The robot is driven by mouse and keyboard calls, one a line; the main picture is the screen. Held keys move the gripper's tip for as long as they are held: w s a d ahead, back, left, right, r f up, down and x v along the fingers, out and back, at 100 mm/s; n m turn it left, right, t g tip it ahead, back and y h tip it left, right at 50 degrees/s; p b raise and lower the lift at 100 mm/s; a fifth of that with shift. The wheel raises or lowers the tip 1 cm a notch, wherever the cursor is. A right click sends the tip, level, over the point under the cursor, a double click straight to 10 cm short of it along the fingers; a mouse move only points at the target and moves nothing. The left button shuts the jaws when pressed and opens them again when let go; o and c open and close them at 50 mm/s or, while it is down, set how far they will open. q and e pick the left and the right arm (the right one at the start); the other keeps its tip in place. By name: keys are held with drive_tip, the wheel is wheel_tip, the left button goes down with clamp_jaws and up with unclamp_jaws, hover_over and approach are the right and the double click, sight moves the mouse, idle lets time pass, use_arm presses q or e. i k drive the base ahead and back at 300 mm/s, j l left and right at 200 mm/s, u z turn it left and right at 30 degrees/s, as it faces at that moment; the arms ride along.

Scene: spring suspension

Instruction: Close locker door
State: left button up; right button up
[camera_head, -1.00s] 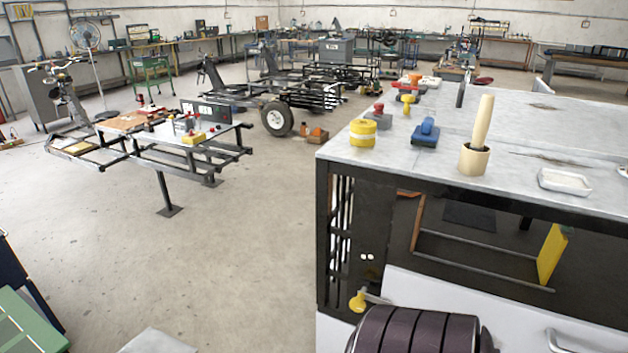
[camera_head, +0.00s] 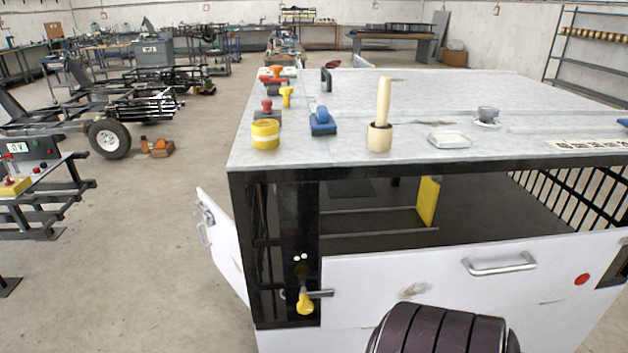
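A white door panel (camera_head: 222,245) stands at the left side of the marble-topped cabinet and angles out from it, with a metal latch or handle near its upper far edge. A second white panel (camera_head: 480,290) spans the cabinet's front below the opening, with a metal handle (camera_head: 500,264) and a red dot. A yellow-knobbed latch (camera_head: 305,302) is on the dark post at that panel's left end. I cannot tell which panel is the locker door. Neither of my grippers is in view.
The cabinet top (camera_head: 440,100) holds a yellow tape roll (camera_head: 265,135), a blue tool (camera_head: 322,122), a wooden mortar with pestle (camera_head: 380,137), a white dish (camera_head: 449,139) and a cup (camera_head: 487,115). Clear floor (camera_head: 130,260) lies left of the cabinet.

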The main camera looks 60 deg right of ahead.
sight(221, 232)
drive_tip(key=z, duration=1.3)
drive_tip(key=i+j+u, duration=0.45)
drive_tip(key=i, duration=0.25)
drive_tip(key=i+j+u, duration=0.2)
drive_tip(key=i, duration=0.5)
drive_tip(key=i+j+u, duration=0.2)
drive_tip(key=i, duration=0.55)
drive_tip(key=l, duration=0.1)
